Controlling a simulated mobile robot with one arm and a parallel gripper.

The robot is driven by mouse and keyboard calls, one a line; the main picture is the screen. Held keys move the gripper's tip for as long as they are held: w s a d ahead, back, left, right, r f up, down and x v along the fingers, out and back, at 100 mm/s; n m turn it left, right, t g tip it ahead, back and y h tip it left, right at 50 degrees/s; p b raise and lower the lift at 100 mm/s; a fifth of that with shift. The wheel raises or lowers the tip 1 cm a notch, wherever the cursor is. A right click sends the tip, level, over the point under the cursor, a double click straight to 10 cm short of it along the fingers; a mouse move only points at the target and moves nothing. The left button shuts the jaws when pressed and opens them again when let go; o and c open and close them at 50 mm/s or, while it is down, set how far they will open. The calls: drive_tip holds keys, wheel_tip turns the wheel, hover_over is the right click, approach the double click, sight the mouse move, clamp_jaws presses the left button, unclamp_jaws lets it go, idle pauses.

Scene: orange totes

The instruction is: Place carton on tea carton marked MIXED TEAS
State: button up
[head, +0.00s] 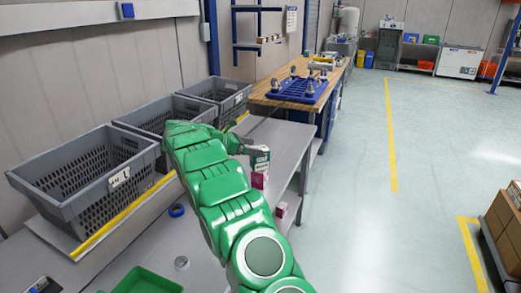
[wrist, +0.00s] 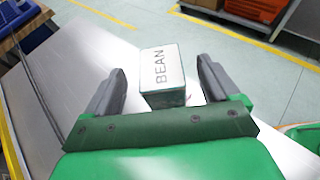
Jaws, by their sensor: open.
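In the wrist view, a pale carton (wrist: 162,70) with the letters BEAN on its face lies between the two dark fingers of my gripper (wrist: 160,68). The fingers are open, with a gap on each side of the carton. In the head view, my gripper (head: 243,146) is over the grey table, beside a white and dark green carton (head: 260,158). A pink carton (head: 259,180) is just nearer than it. I cannot read MIXED TEAS on any carton, and my arm hides part of the table.
Grey crates (head: 90,175) stand in a row left of my arm. A blue tape ring (head: 177,210) and a green tray (head: 143,282) are nearer. A wooden bench (head: 268,93) with a blue rack (head: 300,90) is beyond. The table's right edge borders open floor.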

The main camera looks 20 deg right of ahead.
drive_tip(key=v, duration=0.6)
drive_tip(key=shift+a, duration=0.2)
drive_tip(key=s+d+r+m+g+y, duration=0.1)
drive_tip(key=s+r+m+y, duration=0.25)
drive_tip(key=s, duration=1.05)
drive_tip(key=s+r+m+g+y, duration=0.1)
drive_tip(key=s+r+m+y, duration=0.3)
drive_tip(key=s, duration=1)
drive_tip(key=s+a+f+m+y, duration=0.2)
drive_tip(key=s+a+m, duration=0.1)
drive_tip(key=s, duration=0.8)
drive_tip(key=s+a+f+m+y, duration=0.1)
drive_tip(key=s+a+m, duration=0.3)
drive_tip(key=s, duration=0.8)
drive_tip(key=s+a+f+m+y, duration=0.2)
drive_tip(key=s+a, duration=0.3)
drive_tip(key=s, duration=0.7)
drive_tip(key=shift+a+f+m+y, duration=0.35)
drive_tip(key=shift+m+y, duration=0.1)
drive_tip(key=shift+m, duration=0.3)
